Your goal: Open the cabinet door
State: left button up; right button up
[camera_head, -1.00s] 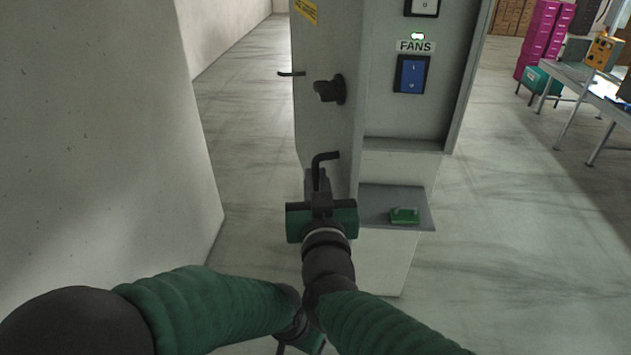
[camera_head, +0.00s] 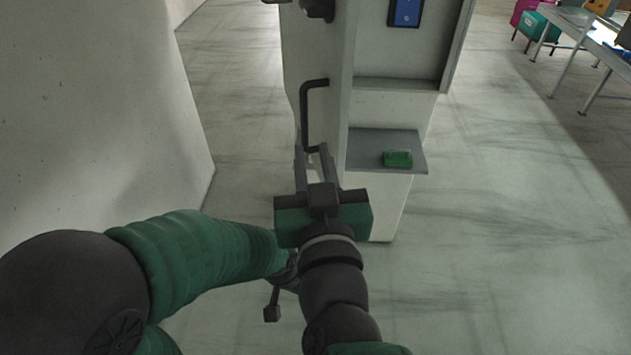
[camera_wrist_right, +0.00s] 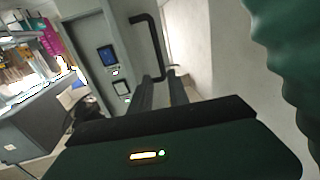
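In the right wrist view the fingertips (camera_wrist_right: 162,80) also reach that end; firm contact cannot be told. My left gripper (camera_head: 272,312) shows only in part below the left arm, largely hidden, and its opening cannot be seen.
A green object (camera_head: 397,158) lies on the small grey shelf (camera_head: 370,145). A pale wall (camera_head: 90,110) stands close on the left. Tables (camera_head: 565,22) are at the far right, with open floor between.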

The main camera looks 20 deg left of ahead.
jog(key=v, duration=0.3)
jog(key=shift+s, duration=0.25)
jog(key=shift+a+f, duration=0.1)
jog(key=shift+c, duration=0.3)
